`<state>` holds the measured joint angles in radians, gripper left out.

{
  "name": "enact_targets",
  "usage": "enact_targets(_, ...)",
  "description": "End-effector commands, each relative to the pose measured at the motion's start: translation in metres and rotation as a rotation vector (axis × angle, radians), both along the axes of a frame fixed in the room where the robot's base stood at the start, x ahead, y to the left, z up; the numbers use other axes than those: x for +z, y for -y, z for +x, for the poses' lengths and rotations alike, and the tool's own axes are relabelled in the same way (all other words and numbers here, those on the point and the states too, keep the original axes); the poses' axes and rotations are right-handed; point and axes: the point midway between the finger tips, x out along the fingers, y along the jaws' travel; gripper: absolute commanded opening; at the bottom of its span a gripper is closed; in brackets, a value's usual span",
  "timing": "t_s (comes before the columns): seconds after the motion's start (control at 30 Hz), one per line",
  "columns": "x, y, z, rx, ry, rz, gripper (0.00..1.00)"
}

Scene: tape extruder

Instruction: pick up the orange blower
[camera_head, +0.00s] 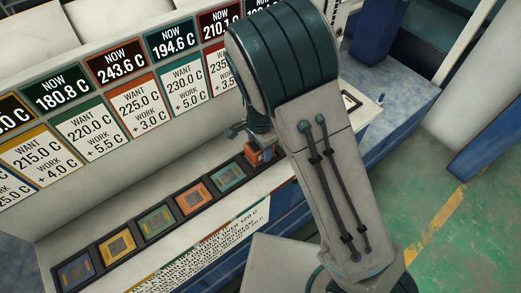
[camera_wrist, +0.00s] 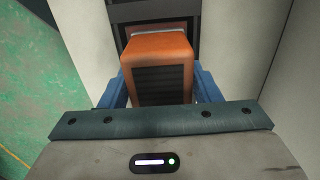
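The orange blower (camera_wrist: 160,75) is a small box with a dark slatted face, in the middle of the wrist view. In the head view the blower (camera_head: 252,153) shows as a small orange patch at the right end of the panel row, partly hidden by my arm. My gripper (camera_wrist: 160,88) has its two blue fingers on either side of the blower, one left and one right. I see no clear gap at either side, but contact is not certain. The fingertips are hidden behind the blower's sides.
A row of coloured square panels (camera_head: 155,221) runs along the ledge left of the blower. Behind it stands a board of temperature signs (camera_head: 130,105). A dark frame (camera_wrist: 125,12) lies beyond the blower, with pale walls beside it. Green floor (camera_head: 455,225) is open at the right.

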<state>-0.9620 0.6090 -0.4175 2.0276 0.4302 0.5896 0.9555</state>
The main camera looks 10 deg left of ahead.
Motion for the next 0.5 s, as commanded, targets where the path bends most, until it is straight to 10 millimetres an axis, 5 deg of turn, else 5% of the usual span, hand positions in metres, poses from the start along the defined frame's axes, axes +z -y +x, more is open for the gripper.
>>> enact_targets(0.03,0.0002,0.0,0.0001,0.0,0.0,0.0,0.42)
enact_targets(0.2,0.001,-0.0003,0.0006,0.0,0.001,0.002,0.01)
enact_targets(0.5,0.0036,-0.0004,0.0007,0.0,0.002,0.002,0.01)
